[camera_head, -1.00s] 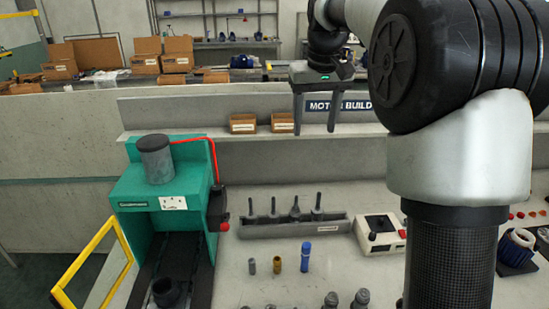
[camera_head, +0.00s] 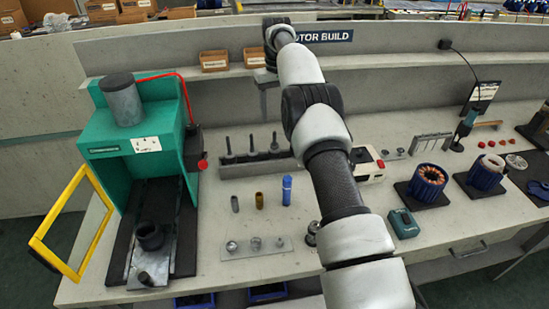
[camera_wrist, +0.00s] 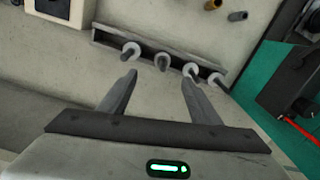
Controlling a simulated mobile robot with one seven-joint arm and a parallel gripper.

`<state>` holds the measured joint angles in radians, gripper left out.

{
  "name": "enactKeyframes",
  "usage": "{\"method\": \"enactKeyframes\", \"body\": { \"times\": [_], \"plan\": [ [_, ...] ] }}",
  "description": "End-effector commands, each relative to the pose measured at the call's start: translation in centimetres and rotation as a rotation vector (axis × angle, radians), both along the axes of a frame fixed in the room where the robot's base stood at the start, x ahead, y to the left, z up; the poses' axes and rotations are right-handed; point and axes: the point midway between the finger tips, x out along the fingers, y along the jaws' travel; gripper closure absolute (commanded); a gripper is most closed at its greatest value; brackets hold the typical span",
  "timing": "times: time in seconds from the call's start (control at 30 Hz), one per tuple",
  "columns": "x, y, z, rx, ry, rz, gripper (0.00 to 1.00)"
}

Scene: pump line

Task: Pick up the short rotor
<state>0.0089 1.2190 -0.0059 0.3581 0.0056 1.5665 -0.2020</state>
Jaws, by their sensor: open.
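Several rotors stand upright in a grey rack (camera_head: 243,166), with thin shafts pointing up. Three show clearly in the head view: the left (camera_head: 228,150), the middle (camera_head: 251,147) and the right (camera_head: 274,144). My arm hides the rack's right end. The wrist view shows the rack from above, with several rotors in a row. One (camera_wrist: 162,62) looks darker and lacks the wide pale disc of its neighbours. I cannot tell for certain which rotor is the short one. My gripper (camera_wrist: 158,80) is open and empty, above and apart from the rack.
A teal press (camera_head: 105,130) with a yellow guard (camera_head: 70,220) stands left of the rack. In front are a grey, a brass (camera_head: 259,200) and a blue cylinder (camera_head: 287,190). A white box (camera_head: 370,165) stands at right. A shelf with cardboard bins (camera_head: 214,61) runs behind.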

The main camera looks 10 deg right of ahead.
Motion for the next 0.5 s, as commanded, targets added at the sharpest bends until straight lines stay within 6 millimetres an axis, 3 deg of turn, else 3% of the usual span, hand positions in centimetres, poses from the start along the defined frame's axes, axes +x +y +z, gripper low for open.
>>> {"method": "enactKeyframes", "body": {
  "times": [0.03,0.23,0.5],
  "plan": [
    [-0.1,0.0,-1.8,0.000,0.001,0.000,0.42],
    [-0.1,0.0,-5.5,0.000,0.002,0.000,0.42],
    [0.0,0.1,-8.0,0.000,-0.002,0.000,0.42]
  ]
}}
